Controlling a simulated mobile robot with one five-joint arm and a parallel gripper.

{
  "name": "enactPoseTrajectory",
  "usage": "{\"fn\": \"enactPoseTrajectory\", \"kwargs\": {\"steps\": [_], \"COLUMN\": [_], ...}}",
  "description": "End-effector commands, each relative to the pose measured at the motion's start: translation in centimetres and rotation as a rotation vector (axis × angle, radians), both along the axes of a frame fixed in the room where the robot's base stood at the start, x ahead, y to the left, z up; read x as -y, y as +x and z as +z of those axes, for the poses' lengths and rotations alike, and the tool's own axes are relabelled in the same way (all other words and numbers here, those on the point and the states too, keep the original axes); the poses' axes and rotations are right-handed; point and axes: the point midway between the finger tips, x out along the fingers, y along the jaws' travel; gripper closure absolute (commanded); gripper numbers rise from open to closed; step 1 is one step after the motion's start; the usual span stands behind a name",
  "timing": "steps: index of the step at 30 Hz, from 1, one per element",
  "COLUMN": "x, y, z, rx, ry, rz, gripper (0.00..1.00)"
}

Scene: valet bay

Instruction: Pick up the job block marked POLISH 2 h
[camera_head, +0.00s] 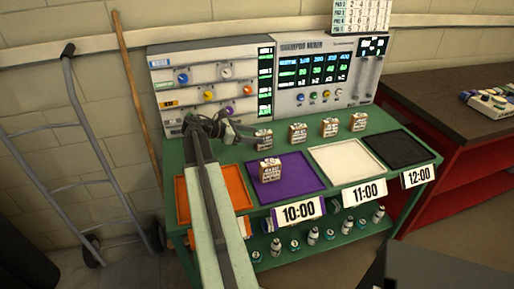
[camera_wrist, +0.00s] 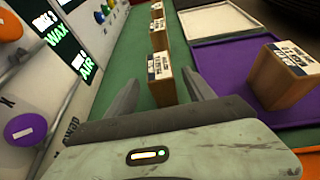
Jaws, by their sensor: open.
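Several wooden job blocks with white labels are on the green bench. The label print is too small to read, so I cannot tell which is POLISH 2 h. The nearest block of the back row (camera_head: 264,139) stands just right of my gripper (camera_head: 243,130). In the wrist view this block (camera_wrist: 161,88) stands upright ahead, between the lines of my two open fingers. I cannot tell whether the fingertips reach past its sides. Three more row blocks stand farther right (camera_head: 298,133), (camera_head: 329,127), (camera_head: 358,122). Another block (camera_head: 270,171) stands on the purple tray (camera_head: 305,178).
An orange tray (camera_head: 182,205), a white tray (camera_head: 345,165) and a black tray (camera_head: 400,150) lie along the bench. Mixer panels (camera_head: 325,75) stand behind the row. Bottles (camera_head: 313,236) fill the lower shelf. A hand truck (camera_head: 75,150) leans at left.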

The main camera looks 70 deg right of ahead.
Motion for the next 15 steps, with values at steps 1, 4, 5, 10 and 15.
{"fn": "enactPoseTrajectory", "kwargs": {"steps": [1,4,5,10,15], "x": [0.1,0.3,0.4,1.7,2.1], "y": [-0.2,-0.4,-0.6,-2.0,-2.5], "z": [0.0,0.0,-0.1,-1.0,-1.2], "rx": [-0.008,-0.008,-0.008,-0.007,-0.006], "ry": [0.001,0.002,0.002,0.001,0.002], "rz": [-0.001,-0.001,-0.001,-0.003,-0.004], "gripper": [0.38,0.38,0.38,0.38,0.38]}}
